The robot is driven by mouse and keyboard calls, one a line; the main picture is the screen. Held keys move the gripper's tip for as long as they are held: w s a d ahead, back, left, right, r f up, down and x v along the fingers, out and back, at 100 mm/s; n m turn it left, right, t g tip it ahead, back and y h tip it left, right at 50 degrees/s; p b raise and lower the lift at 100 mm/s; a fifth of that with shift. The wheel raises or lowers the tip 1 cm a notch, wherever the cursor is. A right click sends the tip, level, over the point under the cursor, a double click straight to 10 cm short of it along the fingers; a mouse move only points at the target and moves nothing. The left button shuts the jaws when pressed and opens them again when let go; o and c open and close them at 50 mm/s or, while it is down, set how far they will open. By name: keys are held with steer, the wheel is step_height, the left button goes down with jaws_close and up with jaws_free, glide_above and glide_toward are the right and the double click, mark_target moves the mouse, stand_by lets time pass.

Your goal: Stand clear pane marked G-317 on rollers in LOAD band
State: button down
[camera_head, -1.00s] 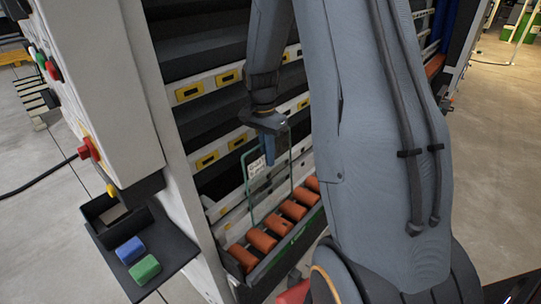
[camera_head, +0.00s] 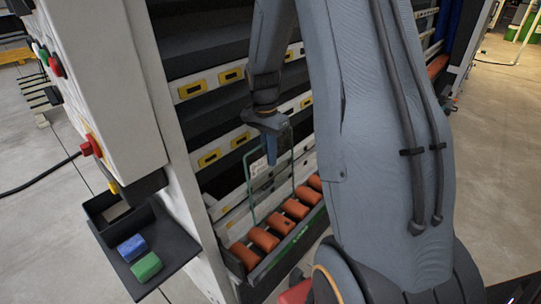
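The clear pane (camera_head: 283,165) has thin green edges and a white label (camera_head: 258,167), too small to read. It is upright above the row of orange rollers (camera_head: 264,239) at the washer's foot. Its lower edge is close to the back of the rollers; I cannot tell whether it touches them. My gripper (camera_head: 271,153) points down at the pane's upper part, with a blue-grey finger in front of the glass, and looks shut on it. The far finger is hidden. A green strip (camera_head: 300,233) marks the roller tray's front rail; no LOAD lettering is legible.
A dark shelf (camera_head: 178,250) holds a blue block (camera_head: 132,248) and a green block (camera_head: 146,267). My arm hides the rollers' right end. Floor is open at far right.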

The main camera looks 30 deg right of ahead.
steer(key=shift+f, duration=0.3)
steer(key=c, duration=1.9)
jaws_free()
steer(key=r, duration=0.2)
steer(key=r+b, duration=0.1)
steer(key=r, duration=0.4)
steer(key=shift+w+a+r, duration=0.15)
steer(key=shift+w+r, duration=0.2)
steer(key=shift+w, duration=0.05)
steer(key=shift+r, duration=0.1)
step_height(320, 180, up, 10)
steer(key=p, duration=0.7)
steer(key=shift+w+a, duration=0.2)
steer(key=shift+w, duration=0.25)
